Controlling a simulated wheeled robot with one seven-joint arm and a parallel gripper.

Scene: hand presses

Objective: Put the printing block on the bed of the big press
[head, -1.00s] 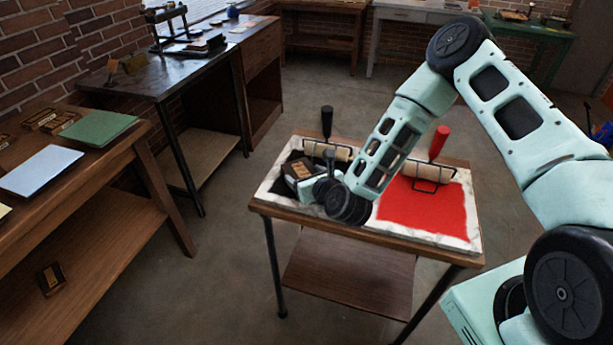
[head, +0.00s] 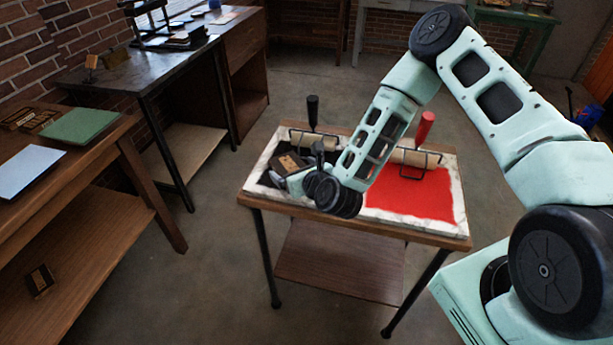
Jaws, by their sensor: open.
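A small dark block with a tan top (head: 291,162), which looks like the printing block, is at the black-inked slab (head: 258,172) on the small table. My gripper (head: 277,172) is open and low over that slab, right at the block; I cannot tell whether its fingers straddle or touch it. My wrist hides part of the slab. A black press (head: 152,22) stands on the dark table at the back left, cut by the top edge; I cannot tell whether it is the big press, and its bed is not clear.
A red-inked slab (head: 410,203) lies beside the black one, with a black-handled roller (head: 313,112) and a red-handled roller (head: 424,130) standing there. A wooden bench (head: 85,185) at left holds paper; another block (head: 40,281) lies on its shelf. Floor between the tables is clear.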

